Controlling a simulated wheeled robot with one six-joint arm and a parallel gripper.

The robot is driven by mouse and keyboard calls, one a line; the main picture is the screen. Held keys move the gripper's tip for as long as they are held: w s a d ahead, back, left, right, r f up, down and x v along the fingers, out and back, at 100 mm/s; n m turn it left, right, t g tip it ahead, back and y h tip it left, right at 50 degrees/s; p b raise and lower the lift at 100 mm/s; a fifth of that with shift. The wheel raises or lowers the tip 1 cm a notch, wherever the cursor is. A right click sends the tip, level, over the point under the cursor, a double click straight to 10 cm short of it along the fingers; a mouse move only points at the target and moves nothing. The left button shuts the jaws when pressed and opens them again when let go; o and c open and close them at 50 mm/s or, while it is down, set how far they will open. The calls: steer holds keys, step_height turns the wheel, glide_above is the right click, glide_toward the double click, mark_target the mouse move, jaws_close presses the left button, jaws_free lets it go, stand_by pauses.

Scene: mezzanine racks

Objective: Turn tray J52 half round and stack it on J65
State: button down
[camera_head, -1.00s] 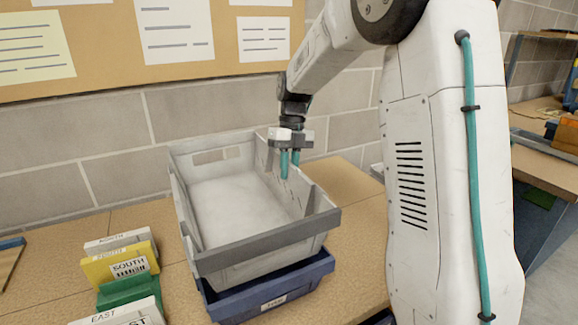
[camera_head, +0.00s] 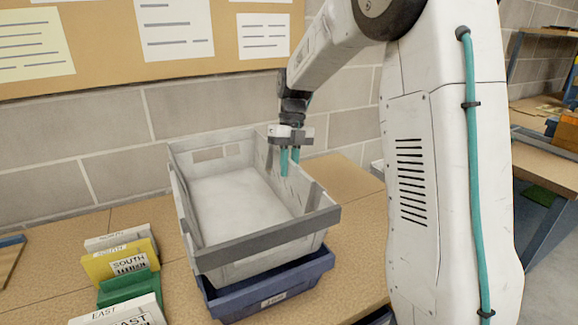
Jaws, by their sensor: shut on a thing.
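A large empty grey tray (camera_head: 270,242) is over a smaller-looking blue tray (camera_head: 285,285) on the bench. The grey tray appears slightly askew to the blue one and covers its inside. I cannot tell whether the two touch all round. My gripper (camera_head: 290,162) has teal fingers and is shut on the right long wall of the grey tray, which partly hides the far finger. The blue tray has a white label on its front, too small to read. I see no readable number on either tray.
Several coloured card holders, among them yellow (camera_head: 118,260) and green (camera_head: 130,288), stand left of the trays. A block wall (camera_head: 110,165) with a notice board (camera_head: 105,70) rises behind. Bare bench (camera_head: 335,180) shows right of the trays, beside my arm's white column.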

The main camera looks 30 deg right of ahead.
steer(key=shift+f, duration=0.5)
steer(key=c, duration=1.7)
jaws_free()
steer(key=shift+v, duration=5.5)
